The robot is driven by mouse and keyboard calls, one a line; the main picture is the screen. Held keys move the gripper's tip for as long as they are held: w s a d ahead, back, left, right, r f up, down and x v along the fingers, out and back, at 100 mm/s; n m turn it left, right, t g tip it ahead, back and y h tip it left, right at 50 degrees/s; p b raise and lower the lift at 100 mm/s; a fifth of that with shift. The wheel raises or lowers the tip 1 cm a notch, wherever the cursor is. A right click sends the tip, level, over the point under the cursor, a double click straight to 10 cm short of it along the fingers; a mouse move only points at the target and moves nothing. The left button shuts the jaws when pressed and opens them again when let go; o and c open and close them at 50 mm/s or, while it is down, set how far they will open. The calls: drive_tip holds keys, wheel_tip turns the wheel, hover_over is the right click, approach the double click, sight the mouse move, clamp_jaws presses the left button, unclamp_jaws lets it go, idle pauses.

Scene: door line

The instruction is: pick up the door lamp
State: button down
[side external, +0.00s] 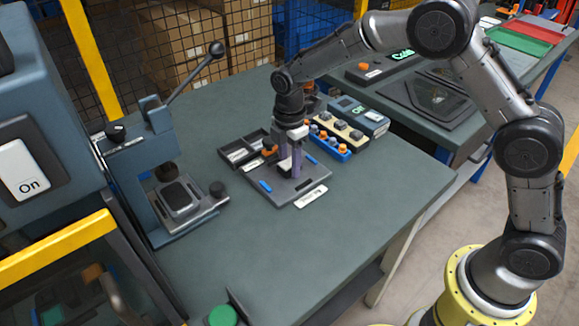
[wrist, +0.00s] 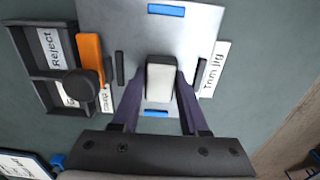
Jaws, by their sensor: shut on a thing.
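A small block with a pale top and dark sides, which I take to be the door lamp (wrist: 161,77), sits between my fingers over the grey jig plate (wrist: 196,20) in the wrist view. My gripper (wrist: 162,90) is shut on it, with one purple finger against each side. In the side view my gripper (side external: 291,172) points straight down at the jig plate (side external: 310,185), and the fingers mostly hide the lamp. I cannot tell whether the lamp touches the plate or is just above it. Blue strips mark the plate's ends.
A "Trim jig" label (wrist: 214,69) lies beside the plate. A dark "Reject" tray (wrist: 38,80) and an orange part with a black knob (wrist: 90,58) are close on the left. A blue rack (side external: 331,146) stands behind right; a lever press (side external: 178,195) stands left.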

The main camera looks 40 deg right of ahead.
drive_tip(key=shift+r, duration=0.15)
drive_tip(key=shift+r, duration=0.6)
drive_tip(key=s+d+r, duration=0.3)
drive_tip(key=s+r, duration=0.8)
drive_tip(key=s, duration=0.2)
drive_tip(key=shift+s+r, duration=0.25)
drive_tip(key=shift+s, duration=0.1)
drive_tip(key=c, duration=1)
unclamp_jaws()
clamp_jaws()
